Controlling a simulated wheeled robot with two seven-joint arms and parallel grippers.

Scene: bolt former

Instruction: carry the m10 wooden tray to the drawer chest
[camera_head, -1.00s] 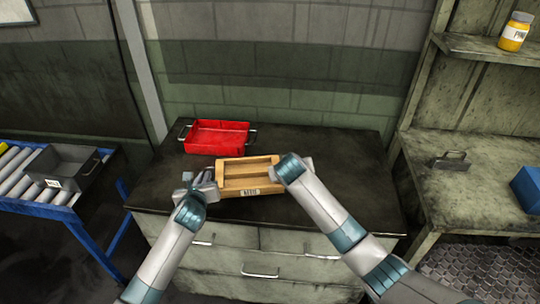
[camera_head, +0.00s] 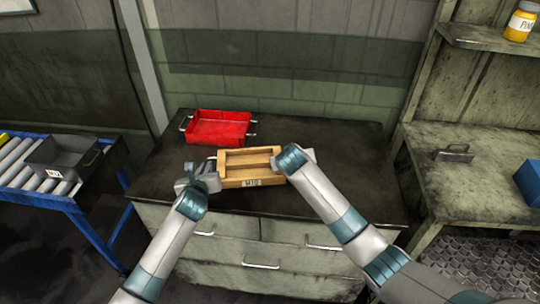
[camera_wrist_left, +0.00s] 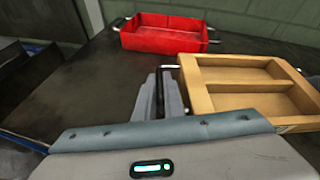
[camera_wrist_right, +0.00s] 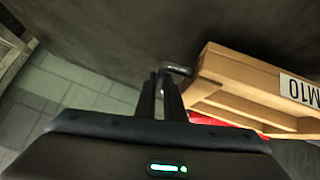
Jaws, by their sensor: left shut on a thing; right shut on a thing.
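The wooden tray (camera_head: 249,183) has an M10 label on its front side and appears empty. It is over the dark top of the drawer chest (camera_head: 340,185), near the front edge; I cannot tell whether it touches the top. My left gripper (camera_head: 209,167) is shut on the handle at the tray's left end. In the left wrist view the jaws (camera_wrist_left: 163,88) meet at that handle. My right gripper (camera_wrist_right: 163,85) is shut on the handle at the other end. In the head view my right wrist hides that handle.
A red tray (camera_head: 218,128) stands behind the wooden tray on the chest. A grey bin (camera_head: 72,160) sits on the roller conveyor (camera_head: 28,193) at the left. A workbench (camera_head: 480,180) with a shelf and a yellow jar (camera_head: 520,22) stands at the right. The chest's right side is clear.

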